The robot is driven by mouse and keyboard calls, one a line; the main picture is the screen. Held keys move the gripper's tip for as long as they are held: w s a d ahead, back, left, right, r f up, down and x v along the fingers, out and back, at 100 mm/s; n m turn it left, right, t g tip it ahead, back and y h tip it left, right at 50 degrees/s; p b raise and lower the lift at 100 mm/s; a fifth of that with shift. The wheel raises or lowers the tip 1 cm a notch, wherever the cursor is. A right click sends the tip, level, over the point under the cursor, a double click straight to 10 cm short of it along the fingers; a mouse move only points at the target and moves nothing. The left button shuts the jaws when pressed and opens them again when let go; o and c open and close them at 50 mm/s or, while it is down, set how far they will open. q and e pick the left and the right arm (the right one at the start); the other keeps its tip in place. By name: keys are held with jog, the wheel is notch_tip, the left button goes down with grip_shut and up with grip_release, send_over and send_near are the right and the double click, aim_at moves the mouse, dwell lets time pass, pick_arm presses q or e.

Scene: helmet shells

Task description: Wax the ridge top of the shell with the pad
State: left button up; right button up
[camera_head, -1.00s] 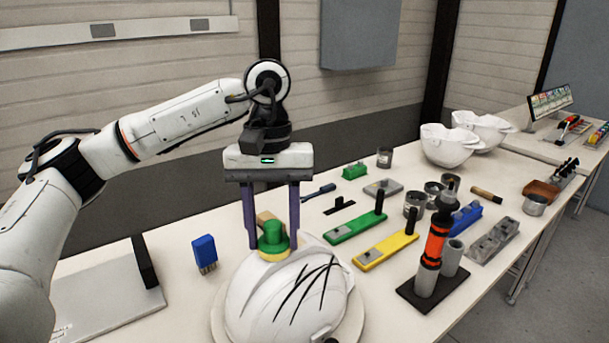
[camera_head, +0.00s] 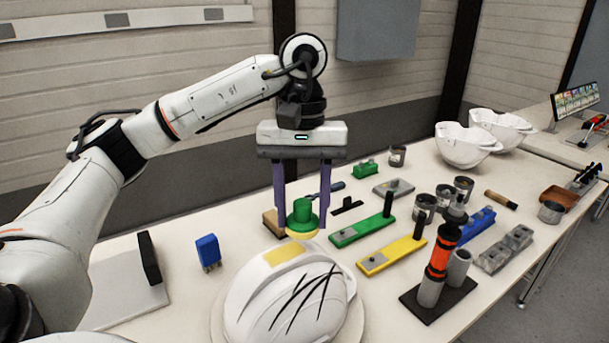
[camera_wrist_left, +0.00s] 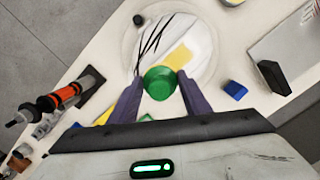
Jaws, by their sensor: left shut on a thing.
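The white helmet shell (camera_head: 262,302) sits on a round pale base at the front of the table, with several black streaks on its side. A yellow patch (camera_head: 288,254) shows on the shell's top; it also shows in the left wrist view (camera_wrist_left: 180,55). My left gripper (camera_head: 302,230) is shut on the green knob of the pad (camera_head: 302,214), whose yellow underside shows below. The pad is at the far edge of the shell, behind the yellow patch; I cannot tell whether it touches the shell. The pad also shows in the left wrist view (camera_wrist_left: 159,84). My right gripper is out of view.
A tan block (camera_head: 273,223) lies just left of the pad. A blue brush (camera_head: 208,251) stands at the left. Green (camera_head: 360,232) and yellow (camera_head: 392,256) handled tools lie to the right, near an orange-and-black tool (camera_head: 440,258) on a stand. Two white shells (camera_head: 465,146) are at the back right.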

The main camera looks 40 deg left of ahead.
pick_arm(q)
jog(key=shift+w+r+p, duration=0.1)
jog(key=shift+r+p, duration=0.45)
jog(key=shift+r, duration=0.4)
jog(key=shift+r+p, duration=0.45)
jog(key=shift+r, duration=0.8)
